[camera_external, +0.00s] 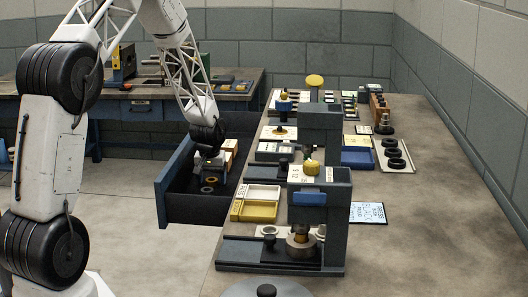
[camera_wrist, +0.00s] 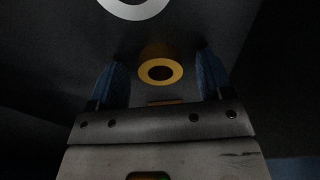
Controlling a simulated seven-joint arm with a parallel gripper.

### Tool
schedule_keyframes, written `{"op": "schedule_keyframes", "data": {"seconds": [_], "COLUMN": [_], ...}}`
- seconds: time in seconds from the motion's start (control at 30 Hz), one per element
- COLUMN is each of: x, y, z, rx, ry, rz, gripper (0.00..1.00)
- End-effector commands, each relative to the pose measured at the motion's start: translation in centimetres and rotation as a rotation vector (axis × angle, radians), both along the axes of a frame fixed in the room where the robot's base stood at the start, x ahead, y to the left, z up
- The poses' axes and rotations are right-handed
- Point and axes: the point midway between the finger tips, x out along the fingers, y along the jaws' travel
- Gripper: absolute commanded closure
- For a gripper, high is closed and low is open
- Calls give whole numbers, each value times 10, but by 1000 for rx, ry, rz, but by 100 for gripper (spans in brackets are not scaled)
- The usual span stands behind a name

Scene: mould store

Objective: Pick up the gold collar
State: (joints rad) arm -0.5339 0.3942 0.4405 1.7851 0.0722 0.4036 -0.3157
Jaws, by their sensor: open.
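The gold collar (camera_wrist: 161,50) is a short ring with a dark hole, lying on a dark surface in the wrist view. My gripper (camera_wrist: 160,80) is open, with its blue fingers on either side of the collar and visible gaps between. Whether the fingertips are down at its height is hard to tell. In the external view my gripper (camera_external: 209,174) points down inside the open blue drawer (camera_external: 164,199). A small orange-gold ring (camera_external: 209,180) shows just below it there.
Part of a pale ring (camera_wrist: 133,11) lies beyond the collar in the wrist view. Orange and white boxes (camera_external: 230,147) stand in the drawer's far part. The drawer walls surround my gripper. The workbench (camera_external: 430,190) at right holds grey presses (camera_external: 318,178) and trays (camera_external: 254,211).

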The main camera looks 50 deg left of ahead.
Motion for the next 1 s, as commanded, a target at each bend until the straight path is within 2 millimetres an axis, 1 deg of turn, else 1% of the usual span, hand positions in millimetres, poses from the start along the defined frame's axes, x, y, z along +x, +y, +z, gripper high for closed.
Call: {"op": "schedule_keyframes", "data": {"seconds": [0.27,0.3,0.37,0.6,0.67,1.0], "x": [0,0,0,0,0,0], "y": [0,0,0,0,0,0], "z": [0,0,0,0,0,3], "rx": [0,0,0,0,0,0], "ry": [0,0,0,0,0,0], "rz": [0,0,0,0,0,0], "gripper": [27,30,39,76,83,83]}}
